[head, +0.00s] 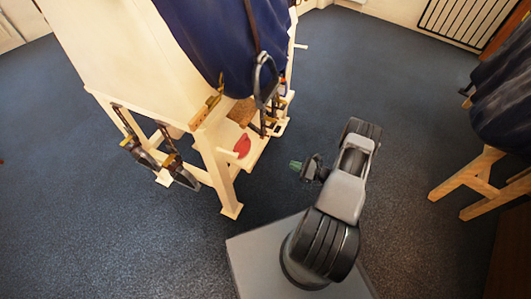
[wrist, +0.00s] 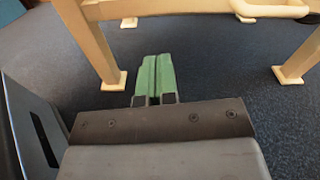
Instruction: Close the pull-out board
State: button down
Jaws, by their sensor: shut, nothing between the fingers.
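A cream wooden stand (head: 226,178) carries a dark blue cover at the left of centre in the head view. A low cream board (head: 252,158) shows between its legs, with a red item (head: 242,146) on it; how far the board is pulled out I cannot tell. In the wrist view a cream bar with a rounded end (wrist: 270,12), perhaps the board's handle, shows at the top right. My gripper (head: 295,165) is to the right of the stand, apart from it. Its green fingers (wrist: 155,75) are together and empty, over bare floor.
Stirrups (head: 176,168) and straps hang along the stand's side. The stand's legs (wrist: 90,45) flank the gripper's view. Another wooden stand (head: 470,180) with a dark cover is at the right edge.

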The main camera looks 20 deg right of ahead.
aim_at(260, 151)
jog(key=shift+m, duration=0.7)
jog(key=b+x, duration=0.1)
jog(key=x, duration=0.3)
jog(key=r+b+x, duration=0.1)
jog(key=x, duration=0.4)
jog(key=b+x, duration=0.1)
jog(key=x, duration=0.4)
jog(key=shift+r+b, duration=0.2)
jog(key=shift+b, duration=0.1)
